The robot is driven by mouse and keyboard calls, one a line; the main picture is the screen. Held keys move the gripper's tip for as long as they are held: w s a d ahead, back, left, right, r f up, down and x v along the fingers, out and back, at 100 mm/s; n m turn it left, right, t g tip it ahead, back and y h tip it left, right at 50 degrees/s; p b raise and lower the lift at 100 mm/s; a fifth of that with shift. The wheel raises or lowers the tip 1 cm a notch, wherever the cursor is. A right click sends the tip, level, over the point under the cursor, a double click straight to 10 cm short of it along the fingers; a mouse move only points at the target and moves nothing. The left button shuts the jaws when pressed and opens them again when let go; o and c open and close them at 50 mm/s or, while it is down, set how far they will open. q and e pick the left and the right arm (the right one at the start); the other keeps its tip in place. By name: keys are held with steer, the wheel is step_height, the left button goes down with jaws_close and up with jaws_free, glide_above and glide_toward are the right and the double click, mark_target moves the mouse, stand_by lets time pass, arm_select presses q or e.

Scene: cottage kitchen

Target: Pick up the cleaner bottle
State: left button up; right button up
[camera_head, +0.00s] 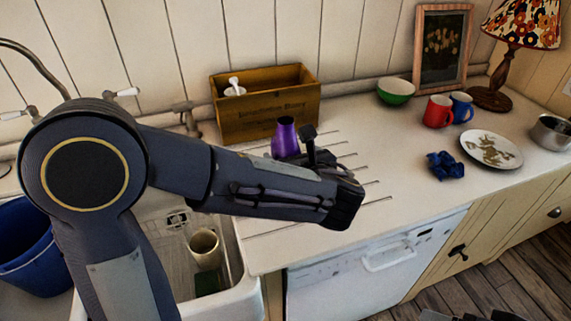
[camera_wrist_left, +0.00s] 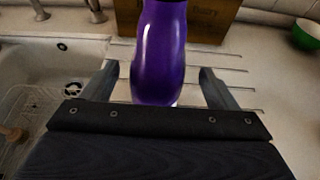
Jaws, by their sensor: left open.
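The purple cleaner bottle (camera_head: 285,137) stands upright on the ribbed drainboard of the counter, in front of the wooden box. My left forearm hides its lower part in the head view. In the left wrist view the bottle (camera_wrist_left: 161,50) stands straight ahead, its top cut off by the frame edge. My left gripper (camera_head: 308,150) is open. In the left wrist view its two fingers (camera_wrist_left: 159,78) are apart, one to each side of the bottle's lower body, with a gap on both sides. Dark parts at the bottom edge of the head view may be my right gripper (camera_head: 470,316).
A wooden box (camera_head: 265,104) stands close behind the bottle. To the right are a green bowl (camera_head: 396,91), red mug (camera_head: 438,111), blue mug (camera_head: 461,108), blue cloth (camera_head: 445,165) and plate (camera_head: 491,149).

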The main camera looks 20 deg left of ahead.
arm_select(q)
steer(key=shift+f+x, duration=0.25)
steer(key=shift+x, duration=1.7)
steer(key=shift+s, duration=0.1)
steer(key=c, duration=1.1)
steer(key=shift+r, duration=0.1)
steer(key=shift+c, duration=1.1)
steer(key=shift+r, duration=0.15)
